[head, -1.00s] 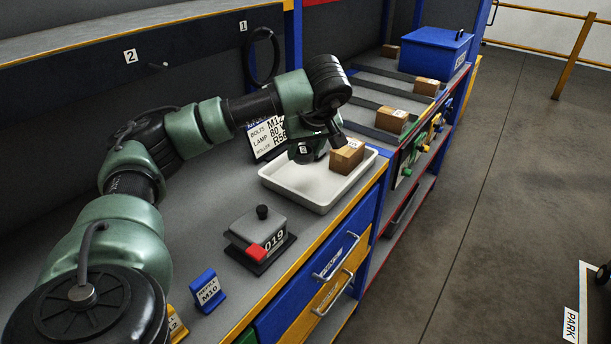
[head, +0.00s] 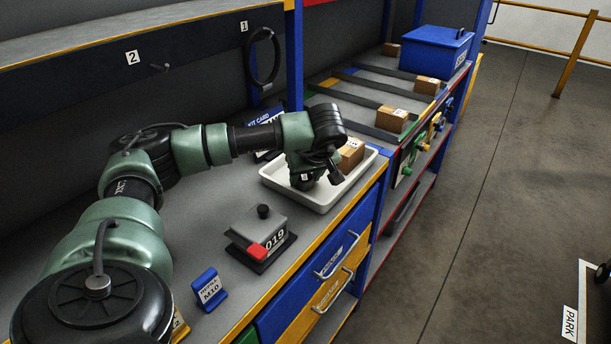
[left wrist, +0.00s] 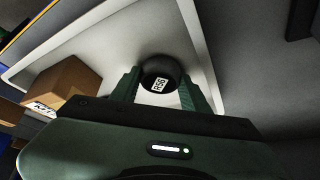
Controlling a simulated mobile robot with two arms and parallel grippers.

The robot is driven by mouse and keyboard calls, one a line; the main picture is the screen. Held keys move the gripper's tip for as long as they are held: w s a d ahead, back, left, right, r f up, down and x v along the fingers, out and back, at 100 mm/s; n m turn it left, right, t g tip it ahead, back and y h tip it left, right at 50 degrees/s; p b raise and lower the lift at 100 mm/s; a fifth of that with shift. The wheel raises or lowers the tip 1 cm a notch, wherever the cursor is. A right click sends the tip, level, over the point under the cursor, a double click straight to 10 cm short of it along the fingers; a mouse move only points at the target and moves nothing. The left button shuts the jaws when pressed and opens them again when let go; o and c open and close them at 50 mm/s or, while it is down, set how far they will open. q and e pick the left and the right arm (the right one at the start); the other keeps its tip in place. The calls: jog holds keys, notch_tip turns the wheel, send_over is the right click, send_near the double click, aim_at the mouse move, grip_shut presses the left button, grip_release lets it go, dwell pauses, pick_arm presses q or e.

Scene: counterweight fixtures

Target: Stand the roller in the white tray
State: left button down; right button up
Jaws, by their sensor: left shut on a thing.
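The white tray (head: 322,207) lies on the workbench near its right end. My left gripper (head: 302,178) is low over the left part of the tray, shut on the dark roller. In the left wrist view the roller (left wrist: 160,78) sits between the green fingers, its round labelled end, which seems to read R56, facing the camera. The tray rim (left wrist: 205,50) shows beyond it. I cannot tell whether the roller's lower end touches the tray floor. My right gripper is not in view.
A cardboard box (head: 351,153) stands in the tray beside the gripper; it also shows in the left wrist view (left wrist: 66,84). A grey fixture (head: 260,230) with a black knob and a blue M10 sign (head: 209,290) stand nearer. A rack with boxes is beyond.

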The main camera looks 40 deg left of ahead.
pick_arm(q)
jog(key=c, duration=0.7)
grip_release()
jog(key=shift+d+r, duration=0.1)
jog(key=shift+r, duration=0.2)
jog(key=b+v, duration=0.1)
jog(key=v, duration=1)
jog(key=shift+d+r+b, duration=0.15)
jog(key=shift+r+b, duration=0.2)
jog(key=shift+s, duration=0.1)
